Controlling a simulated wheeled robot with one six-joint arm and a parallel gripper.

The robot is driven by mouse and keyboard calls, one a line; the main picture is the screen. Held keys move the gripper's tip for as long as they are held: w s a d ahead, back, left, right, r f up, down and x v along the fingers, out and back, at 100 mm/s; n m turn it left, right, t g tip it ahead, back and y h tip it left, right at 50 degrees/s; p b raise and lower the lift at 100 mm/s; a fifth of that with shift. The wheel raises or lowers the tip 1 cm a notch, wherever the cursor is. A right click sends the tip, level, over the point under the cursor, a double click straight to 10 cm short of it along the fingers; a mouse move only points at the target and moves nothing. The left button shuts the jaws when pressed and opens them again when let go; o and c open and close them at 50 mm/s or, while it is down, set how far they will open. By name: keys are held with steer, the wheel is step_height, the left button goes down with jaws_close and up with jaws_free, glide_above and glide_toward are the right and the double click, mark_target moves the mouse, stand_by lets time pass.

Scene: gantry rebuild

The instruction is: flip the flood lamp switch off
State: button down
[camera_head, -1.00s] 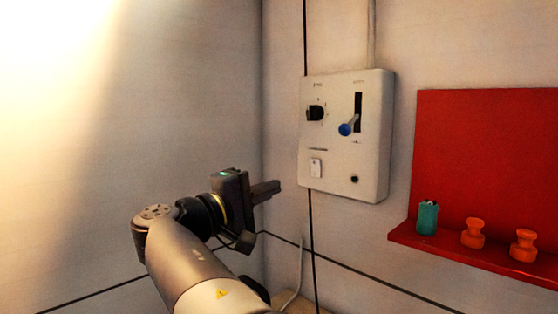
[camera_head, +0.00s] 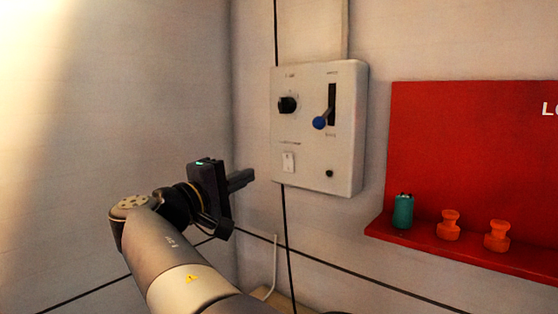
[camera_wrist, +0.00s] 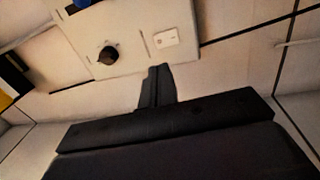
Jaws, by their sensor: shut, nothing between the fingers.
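A pale control box (camera_head: 309,150) hangs on the wall in the head view. A white rocker switch (camera_head: 288,162) sits at its lower left; its label is too small to read, and I cannot tell which way it is tipped. The switch also shows in the wrist view (camera_wrist: 165,39). My gripper (camera_head: 250,177) is shut and empty, left of the box and slightly below the switch's height in the head view. In the wrist view its fingertips (camera_wrist: 158,68) appear just below the switch, with no contact visible.
The box also carries a black knob (camera_head: 287,104), a blue-balled lever (camera_head: 320,122) and a small black button or hole (camera_head: 329,173). A red shelf (camera_head: 440,252) at right holds a teal canister (camera_head: 403,211) and two orange pieces (camera_head: 449,225). Bright light falls on the left wall.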

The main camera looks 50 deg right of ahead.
mark_target(288, 156)
steer(key=d, duration=0.3)
steer(key=d+r+p, duration=0.1)
steer(key=d, duration=0.2)
steer(key=d+p, duration=0.1)
steer(key=d, duration=0.3)
steer(key=shift+w+r, duration=0.25)
steer(key=shift+w, duration=0.15)
steer(key=shift+d+p, duration=0.35)
steer(key=shift+d, duration=0.3)
steer(key=shift+d+r, duration=0.1)
steer(key=shift+d, duration=0.05)
steer(key=shift+w, duration=0.1)
